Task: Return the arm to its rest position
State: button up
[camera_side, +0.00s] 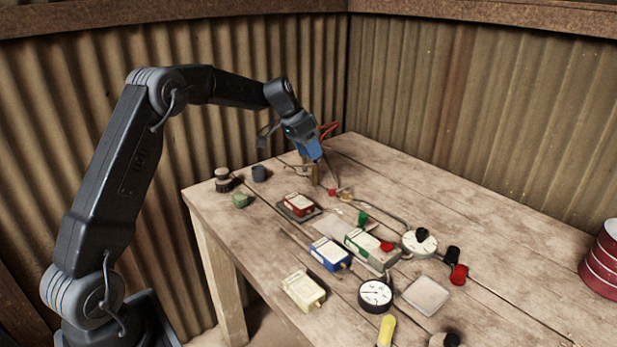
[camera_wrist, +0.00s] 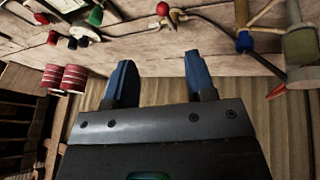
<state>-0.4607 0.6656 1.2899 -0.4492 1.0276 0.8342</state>
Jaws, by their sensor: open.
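My gripper (camera_side: 308,150) hangs from my raised arm over the far end of the wooden table (camera_side: 470,265) in the side view. Its blue fingers point down, near a small brass-coloured upright piece. In the wrist view my gripper (camera_wrist: 160,82) shows two blue fingers well apart, with nothing between them. Whether the fingertips touch anything near them in the side view is hard to tell.
On the table are a red box (camera_side: 298,204), blue box (camera_side: 329,253), cream box (camera_side: 303,290), green-edged box (camera_side: 368,247), black gauge (camera_side: 375,294) and white dial (camera_side: 419,243). A red-striped drum (camera_side: 602,262) stands at the right. Corrugated walls (camera_side: 440,100) close the back.

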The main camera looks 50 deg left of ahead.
jog(key=s+d+r+y, duration=0.2)
jog(key=s+d+r, duration=0.9)
jog(key=s+d, duration=0.35)
jog(key=s+d+f+n, duration=0.1)
jog(key=s+d+f, duration=0.1)
jog(key=s, duration=0.8)
jog(key=s+d+f+n+t+y, duration=0.1)
jog(key=s+d, duration=0.3)
jog(key=s, duration=0.6)
jog(key=shift+s+f+t, duration=0.3)
jog(key=shift+s+f, duration=0.1)
jog(key=shift+f, duration=0.2)
